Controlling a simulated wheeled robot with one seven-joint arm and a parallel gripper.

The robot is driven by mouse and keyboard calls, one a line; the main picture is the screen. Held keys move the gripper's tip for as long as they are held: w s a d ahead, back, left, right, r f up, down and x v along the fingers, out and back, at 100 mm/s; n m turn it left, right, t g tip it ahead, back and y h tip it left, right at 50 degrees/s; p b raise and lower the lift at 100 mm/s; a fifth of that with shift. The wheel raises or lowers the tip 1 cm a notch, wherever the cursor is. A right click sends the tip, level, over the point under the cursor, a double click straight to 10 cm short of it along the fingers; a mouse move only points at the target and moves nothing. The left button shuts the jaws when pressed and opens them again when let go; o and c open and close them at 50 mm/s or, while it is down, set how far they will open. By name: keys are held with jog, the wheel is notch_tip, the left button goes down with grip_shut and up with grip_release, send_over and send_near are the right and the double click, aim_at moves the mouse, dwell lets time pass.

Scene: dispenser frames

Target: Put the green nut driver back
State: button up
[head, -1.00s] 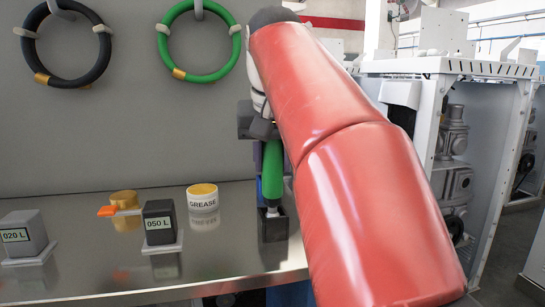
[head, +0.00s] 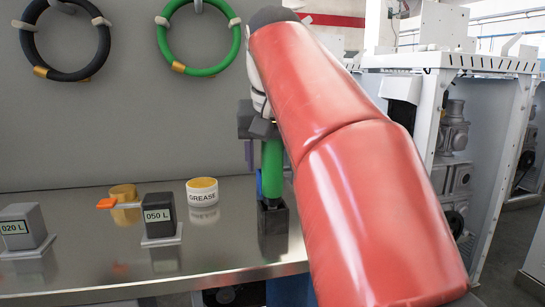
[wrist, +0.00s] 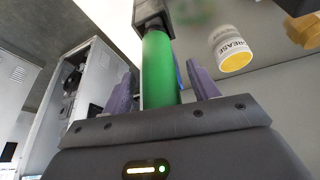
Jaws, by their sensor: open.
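The green nut driver (head: 272,168) stands upright at the right end of the metal bench, its lower end in a small black holder (head: 273,222). My gripper (head: 262,150) is above and around the top of its green handle, partly hidden by my red arm. In the wrist view the green handle (wrist: 159,68) is between the two purple fingers of my gripper (wrist: 162,90), with a gap on each side. The black holder also shows at the handle's far end (wrist: 152,14). The fingers are open.
On the bench (head: 105,265) stand a grease tub (head: 202,192), a black 050 L block (head: 159,215), a grey 020 L block (head: 22,230) and a yellow-orange piece (head: 124,200). A green ring (head: 165,45) and a black ring (head: 104,45) hang on the back panel.

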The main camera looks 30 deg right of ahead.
jog(key=p+v, duration=0.3)
jog(key=v, duration=0.5)
dwell(0.4)
